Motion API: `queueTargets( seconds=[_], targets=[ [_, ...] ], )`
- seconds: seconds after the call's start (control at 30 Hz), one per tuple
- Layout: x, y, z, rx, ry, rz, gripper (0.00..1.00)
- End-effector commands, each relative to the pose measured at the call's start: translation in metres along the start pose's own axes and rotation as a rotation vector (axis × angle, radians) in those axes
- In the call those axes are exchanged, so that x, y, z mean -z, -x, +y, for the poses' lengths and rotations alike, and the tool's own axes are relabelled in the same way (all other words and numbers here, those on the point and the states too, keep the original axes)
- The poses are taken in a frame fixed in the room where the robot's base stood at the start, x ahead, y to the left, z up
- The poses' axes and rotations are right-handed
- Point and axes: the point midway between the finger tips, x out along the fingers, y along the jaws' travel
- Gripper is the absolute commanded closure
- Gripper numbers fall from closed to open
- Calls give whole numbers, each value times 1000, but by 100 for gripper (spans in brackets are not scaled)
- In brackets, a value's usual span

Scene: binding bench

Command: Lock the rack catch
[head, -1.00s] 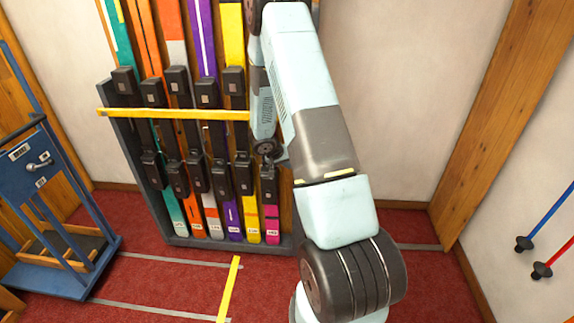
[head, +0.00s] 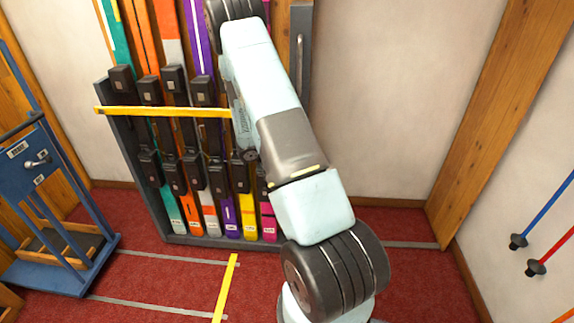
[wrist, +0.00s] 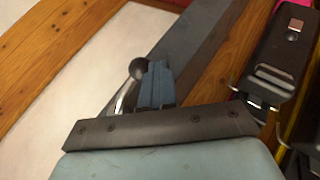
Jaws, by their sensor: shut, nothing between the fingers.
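The ski rack (head: 125,130) stands against the back wall, with a yellow bar (head: 165,112) across its skis. In the wrist view, a dark ball knob on a bright metal rod (wrist: 122,98), apparently the catch lever, shows beside the rack's grey post (wrist: 205,42). My gripper (wrist: 157,78) is shut and empty, its blue-grey fingers just right of the knob in the picture. I cannot tell whether they touch it. In the head view my arm hides the gripper and the yellow bar's right end. The catch's locked or unlocked state is not clear.
A blue stand (head: 62,160) with a small lever on its panel is at the left. Ski poles (head: 545,215) lean along the right wall. Red floor carries grey lines and a yellow strip (head: 227,285). Ski bindings (wrist: 285,55) are close at right in the wrist view.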

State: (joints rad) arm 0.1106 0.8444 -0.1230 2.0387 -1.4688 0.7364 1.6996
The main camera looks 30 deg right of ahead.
Motion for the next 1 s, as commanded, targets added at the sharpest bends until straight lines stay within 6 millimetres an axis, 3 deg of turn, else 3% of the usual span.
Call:
queueTargets(
  seconds=[0.33, 0.7, 1.0],
  targets=[
    [-3, 18, -30, -2, -3, -4, 100],
    [-2, 91, -25, -1, -5, -2, 100],
    [-3, 116, -24, -3, -3, -4, 100]
  ],
)
